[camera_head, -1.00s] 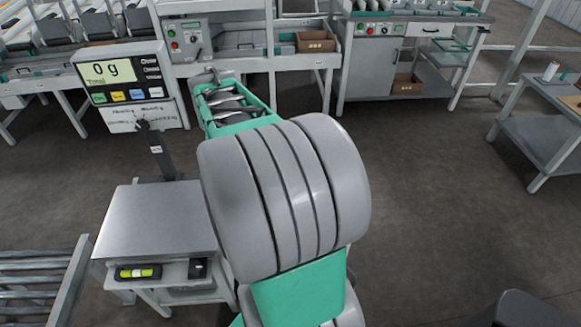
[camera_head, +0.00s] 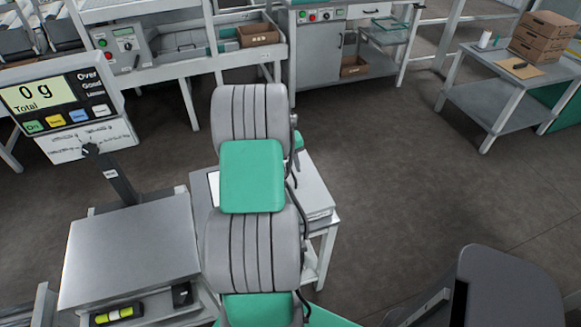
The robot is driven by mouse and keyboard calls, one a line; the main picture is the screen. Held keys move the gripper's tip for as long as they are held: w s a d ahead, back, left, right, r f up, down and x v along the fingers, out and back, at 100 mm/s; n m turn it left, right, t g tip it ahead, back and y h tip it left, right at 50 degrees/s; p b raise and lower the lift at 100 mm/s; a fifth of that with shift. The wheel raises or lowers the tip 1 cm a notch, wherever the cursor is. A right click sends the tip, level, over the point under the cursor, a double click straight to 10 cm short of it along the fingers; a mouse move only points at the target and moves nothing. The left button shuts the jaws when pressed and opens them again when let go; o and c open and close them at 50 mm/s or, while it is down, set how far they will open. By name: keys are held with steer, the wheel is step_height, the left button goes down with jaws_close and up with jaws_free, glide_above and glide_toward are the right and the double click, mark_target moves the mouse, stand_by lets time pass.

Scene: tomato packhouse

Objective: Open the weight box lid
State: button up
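No weight box or lid can be made out; my arm covers the middle of the view and may hide it. My gripper is not in view; only the grey and green links of my arm show. The bench scale has a bare metal platform (camera_head: 130,250) at the lower left. Its display (camera_head: 60,100) on a post reads 0 g. A spirit level (camera_head: 117,313) with a yellow-green vial and a small black item (camera_head: 182,293) are at the platform's front edge.
A small light-grey table (camera_head: 318,200) stands partly hidden behind my arm. A side table (camera_head: 475,78) with cardboard boxes (camera_head: 543,38) is at the upper right. Grading machines and a cabinet (camera_head: 318,50) line the back. The floor (camera_head: 400,150) between is open.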

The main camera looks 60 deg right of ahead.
steer(key=shift+c, duration=0.3)
jaws_close()
stand_by(1.1)
